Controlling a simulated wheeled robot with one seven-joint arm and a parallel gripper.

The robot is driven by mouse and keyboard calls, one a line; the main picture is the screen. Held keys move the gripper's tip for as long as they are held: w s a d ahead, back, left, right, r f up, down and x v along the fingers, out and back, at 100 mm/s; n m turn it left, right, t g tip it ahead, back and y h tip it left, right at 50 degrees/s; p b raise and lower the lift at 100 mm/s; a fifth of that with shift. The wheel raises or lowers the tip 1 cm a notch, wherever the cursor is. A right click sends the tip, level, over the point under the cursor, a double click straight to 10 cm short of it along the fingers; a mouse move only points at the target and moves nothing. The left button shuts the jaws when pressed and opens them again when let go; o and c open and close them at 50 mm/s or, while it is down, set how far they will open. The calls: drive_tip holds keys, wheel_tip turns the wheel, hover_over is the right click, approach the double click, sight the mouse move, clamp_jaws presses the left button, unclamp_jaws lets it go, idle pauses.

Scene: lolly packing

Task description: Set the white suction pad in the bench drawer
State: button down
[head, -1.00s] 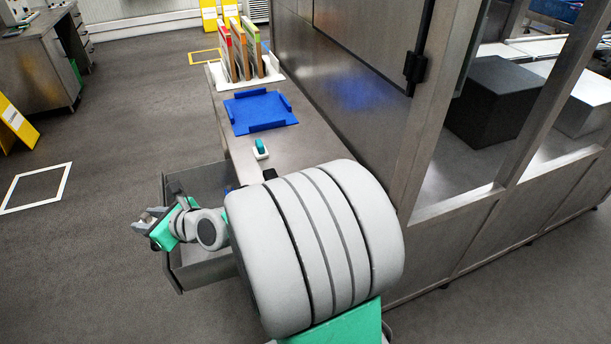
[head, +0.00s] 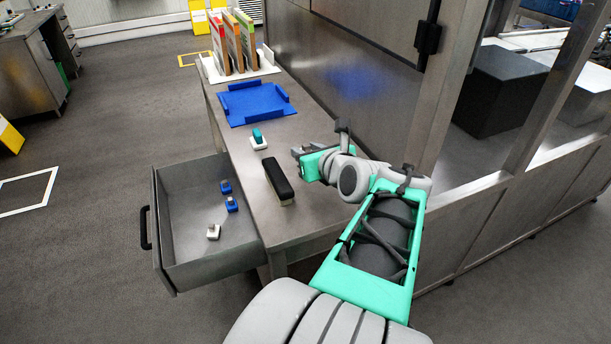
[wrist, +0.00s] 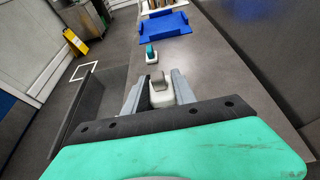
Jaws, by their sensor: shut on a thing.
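My gripper (head: 299,153) is above the bench top, right of the open bench drawer (head: 167,238). In the wrist view its fingers (wrist: 160,86) are shut on a white suction pad (wrist: 161,96) with a grey knob. The head view does not show this pad clearly. Inside the drawer lie two blue pieces (head: 226,187) and a white piece with a grey top (head: 213,232). The drawer also shows at the left of the wrist view (wrist: 92,108).
A teal-topped white piece (head: 259,143) and a black block with a pale base (head: 279,180) stand on the bench (head: 235,165). Farther back are a blue tray (head: 256,104) and a rack with upright boards (head: 268,70). A metal wall (head: 345,75) borders the bench's right side.

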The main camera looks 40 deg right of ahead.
drive_tip(key=w+d+f, duration=0.2)
drive_tip(key=d+f, duration=0.1)
drive_tip(key=d, duration=0.1)
drive_tip(key=w+d+f, duration=0.2)
drive_tip(key=d+f, duration=0.1)
drive_tip(key=d, duration=0.1)
drive_tip(key=w+d+f, duration=0.1)
drive_tip(key=d+f, duration=0.2)
drive_tip(key=d, duration=0.1)
drive_tip(key=shift+w+d+f+b, duration=0.2)
drive_tip(key=shift+w+d+b, duration=0.15)
drive_tip(key=shift+w+d, duration=0.05)
drive_tip(key=shift+w+d+f, duration=0.1)
drive_tip(key=shift+d+f, duration=0.05)
drive_tip(key=shift+f, duration=1.55)
drive_tip(key=shift+f, duration=0.2)
drive_tip(key=c, duration=1)
unclamp_jaws()
